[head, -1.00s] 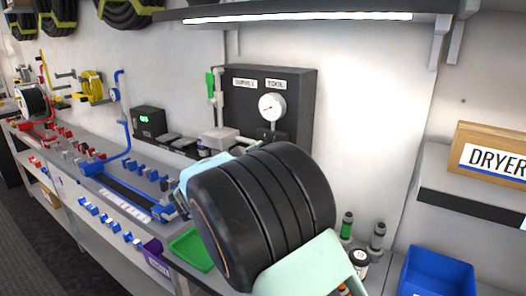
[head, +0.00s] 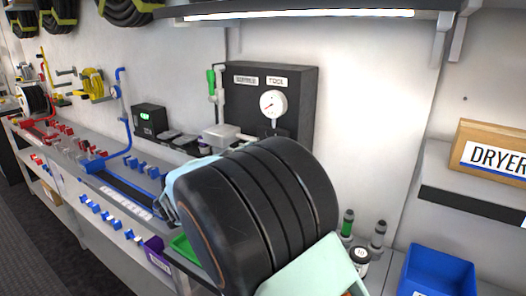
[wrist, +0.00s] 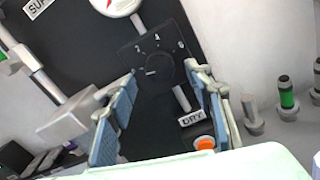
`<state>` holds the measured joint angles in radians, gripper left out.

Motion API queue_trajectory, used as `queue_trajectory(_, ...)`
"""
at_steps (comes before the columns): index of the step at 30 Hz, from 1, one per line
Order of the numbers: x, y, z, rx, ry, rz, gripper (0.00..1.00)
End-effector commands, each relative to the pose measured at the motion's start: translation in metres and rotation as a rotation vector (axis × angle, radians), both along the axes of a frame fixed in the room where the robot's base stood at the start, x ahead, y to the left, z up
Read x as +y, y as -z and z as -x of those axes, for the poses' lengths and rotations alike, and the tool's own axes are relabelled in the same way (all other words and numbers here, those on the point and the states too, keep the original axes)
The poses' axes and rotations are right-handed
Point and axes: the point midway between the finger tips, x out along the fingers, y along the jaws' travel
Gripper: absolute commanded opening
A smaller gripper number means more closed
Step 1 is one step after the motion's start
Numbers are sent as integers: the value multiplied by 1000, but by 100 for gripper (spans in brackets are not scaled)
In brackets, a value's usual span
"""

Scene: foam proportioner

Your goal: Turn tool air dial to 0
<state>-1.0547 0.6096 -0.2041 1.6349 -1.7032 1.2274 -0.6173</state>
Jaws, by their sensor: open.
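The tool air dial (wrist: 165,72) is a round black knob on a dark plate with white numbers 2, 4 and 6 around its upper side. Its short white mark lies on the left of the knob, pointing roughly left, below the 2. No 0 can be read. My gripper (wrist: 160,76) is open, with its blue-grey pads on the left and right of the dial; whether they touch it I cannot tell. In the head view my arm hides the gripper and most of the dial. The round white gauge (head: 273,103) sits above, under the TOOL label (head: 276,81).
The dark panel (head: 300,95) is fixed to the wall and also has a SUPPLY label (head: 246,79) and a green-handled valve (head: 211,82) at left. In the wrist view a DRY label (wrist: 192,120) is below the dial.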

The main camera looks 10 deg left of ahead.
Motion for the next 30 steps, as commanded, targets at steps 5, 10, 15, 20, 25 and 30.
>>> queue_trajectory(5, 14, 0, 38, 0, -4, 0, 47)
queue_trajectory(10, 23, 0, 65, 1, -3, 1, 47)
queue_trajectory(15, 27, 0, 77, 0, -1, 1, 47)
queue_trajectory(20, 27, 0, 79, 0, 0, 1, 47)
queue_trajectory(25, 27, 0, 79, 0, 0, 0, 47)
queue_trajectory(30, 25, -2, 77, -1, 4, -6, 47)
